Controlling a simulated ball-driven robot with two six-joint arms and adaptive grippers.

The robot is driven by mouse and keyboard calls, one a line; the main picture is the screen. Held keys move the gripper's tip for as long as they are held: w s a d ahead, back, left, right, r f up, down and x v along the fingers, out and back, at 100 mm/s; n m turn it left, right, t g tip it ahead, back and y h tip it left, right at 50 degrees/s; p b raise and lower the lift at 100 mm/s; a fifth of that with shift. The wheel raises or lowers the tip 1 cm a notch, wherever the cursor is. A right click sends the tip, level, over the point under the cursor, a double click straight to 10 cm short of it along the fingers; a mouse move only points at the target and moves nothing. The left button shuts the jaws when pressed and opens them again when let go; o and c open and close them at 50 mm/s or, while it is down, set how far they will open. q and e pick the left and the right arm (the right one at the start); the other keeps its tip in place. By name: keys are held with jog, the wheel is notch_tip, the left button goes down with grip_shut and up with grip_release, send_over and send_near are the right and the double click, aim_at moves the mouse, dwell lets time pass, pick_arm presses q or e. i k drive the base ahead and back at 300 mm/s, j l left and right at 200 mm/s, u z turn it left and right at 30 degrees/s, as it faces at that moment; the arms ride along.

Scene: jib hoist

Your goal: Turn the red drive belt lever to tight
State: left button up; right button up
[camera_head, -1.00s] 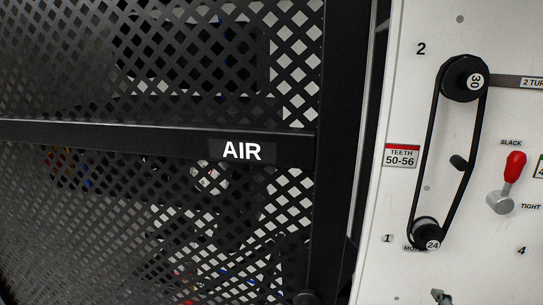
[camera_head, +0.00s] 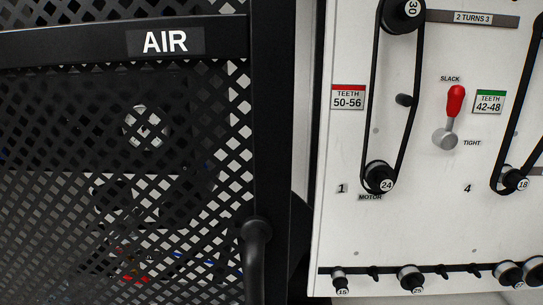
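The red drive belt lever (camera_head: 454,101) is on the white panel (camera_head: 340,215), right of centre. Its red handle points up toward the SLACK label (camera_head: 450,79), and its grey pivot (camera_head: 445,139) is below, beside the TIGHT label (camera_head: 472,143). A black belt (camera_head: 372,95) runs left of the lever, around a pulley marked 30 (camera_head: 404,12) above and a motor pulley marked 24 (camera_head: 380,178) below. A small dark idler (camera_head: 404,100) sits at the belt's right run. Neither gripper is in view.
A black mesh door (camera_head: 130,190) with an AIR label (camera_head: 165,42) fills the left, with a dark handle (camera_head: 256,250) at its edge. A second belt (camera_head: 520,100) with a pulley marked 18 (camera_head: 515,180) is at the right. Spare pulleys (camera_head: 410,278) hang on a rail along the bottom.

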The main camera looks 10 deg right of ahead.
aim_at(443, 138)
jog(key=z, duration=1.3)
